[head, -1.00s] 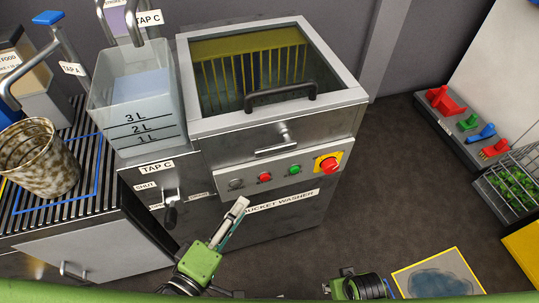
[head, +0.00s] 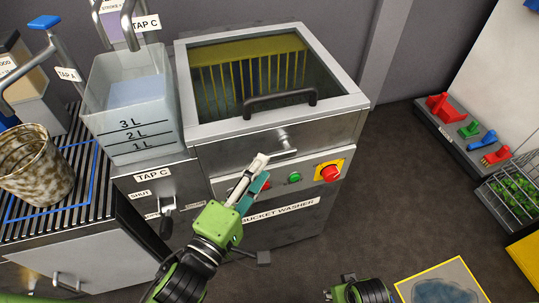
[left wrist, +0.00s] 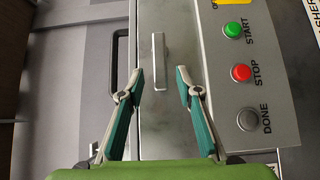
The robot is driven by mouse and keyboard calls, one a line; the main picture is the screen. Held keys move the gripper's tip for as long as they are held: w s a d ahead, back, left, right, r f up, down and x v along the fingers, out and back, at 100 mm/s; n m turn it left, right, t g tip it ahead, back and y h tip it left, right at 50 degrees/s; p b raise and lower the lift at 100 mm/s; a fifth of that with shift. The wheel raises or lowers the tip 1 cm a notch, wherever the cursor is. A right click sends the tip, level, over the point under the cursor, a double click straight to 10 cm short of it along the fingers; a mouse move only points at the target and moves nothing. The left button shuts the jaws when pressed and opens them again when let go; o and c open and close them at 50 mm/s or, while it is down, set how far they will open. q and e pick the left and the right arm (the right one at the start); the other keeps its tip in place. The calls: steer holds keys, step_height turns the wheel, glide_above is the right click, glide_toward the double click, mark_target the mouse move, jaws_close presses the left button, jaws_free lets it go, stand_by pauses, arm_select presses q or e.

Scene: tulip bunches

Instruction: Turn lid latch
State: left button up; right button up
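The lid latch (head: 282,142) is a metal T-shaped handle on the front of the bucket washer (head: 205,150), below the lid. In the head view my left gripper (head: 262,170) is in front of the washer, just below the latch, and covers part of the bar's left end. In the left wrist view the latch bar (left wrist: 159,62) stands upright in the picture, between and just beyond the two fingertips. The left gripper (left wrist: 160,80) is open and empty. My right gripper shows only as a green and black part (head: 360,291) at the bottom edge; its fingers cannot be made out.
The lid handle (head: 280,102) is above the latch. The red button (head: 329,173) and green button (head: 294,178) are on the panel below it. Tap C's lever (head: 166,212) and the water tank (head: 130,110) are at the left.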

arm_select(q)
steer(key=shift+x, duration=2.5)
jaws_close()
